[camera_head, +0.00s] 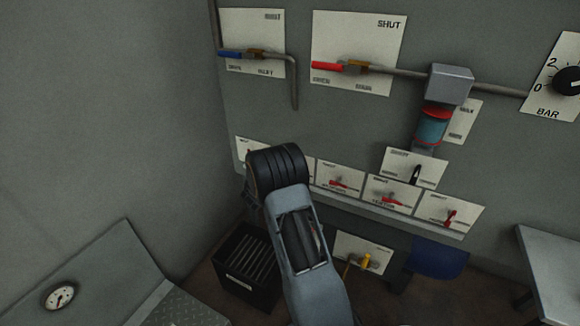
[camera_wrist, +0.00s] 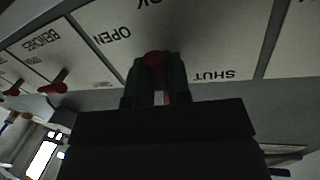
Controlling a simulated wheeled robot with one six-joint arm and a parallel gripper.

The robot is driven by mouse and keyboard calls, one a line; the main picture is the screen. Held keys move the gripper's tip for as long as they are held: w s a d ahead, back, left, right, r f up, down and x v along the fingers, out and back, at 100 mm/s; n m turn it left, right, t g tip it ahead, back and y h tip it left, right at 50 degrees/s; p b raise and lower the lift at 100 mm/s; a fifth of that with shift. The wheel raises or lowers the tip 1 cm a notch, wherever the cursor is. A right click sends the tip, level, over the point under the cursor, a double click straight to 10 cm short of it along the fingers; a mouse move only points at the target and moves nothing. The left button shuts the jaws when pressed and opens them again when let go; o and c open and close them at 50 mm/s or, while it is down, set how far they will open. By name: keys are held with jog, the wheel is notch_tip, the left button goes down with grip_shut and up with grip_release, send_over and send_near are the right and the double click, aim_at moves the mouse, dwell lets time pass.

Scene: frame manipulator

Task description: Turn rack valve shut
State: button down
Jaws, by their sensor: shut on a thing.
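The rack valve's label plate shows in the wrist view (camera_wrist: 215,38), with OPEN at its left, SHUT at its right and a cut-off word ending in "CK" at the top. The valve's red handle (camera_wrist: 153,58) sits between these two words. My gripper (camera_wrist: 156,75) is shut on the red handle, with a dark finger on each side of it. The fingers hide much of the handle, so its exact angle is unclear. In the head view, the left end of the lower plate row (camera_head: 243,147) is partly covered by my arm, and my gripper is hidden.
More plates with red handles (camera_head: 338,182) continue to the right along the row. A yellow handle (camera_head: 365,262) is below. Pipes with blue (camera_head: 231,54) and red (camera_head: 327,66) levers run above. A black crate (camera_head: 240,285) stands below.

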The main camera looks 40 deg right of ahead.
jog(key=shift+n+p, duration=0.35)
jog(key=shift+n, duration=0.45)
jog(key=c, duration=1.1)
grip_release()
jog(key=p+v, duration=0.1)
jog(key=v, duration=1.2)
jog(key=shift+a+f, duration=0.3)
jog(key=shift+a, duration=0.1)
jog(key=shift+s, duration=0.1)
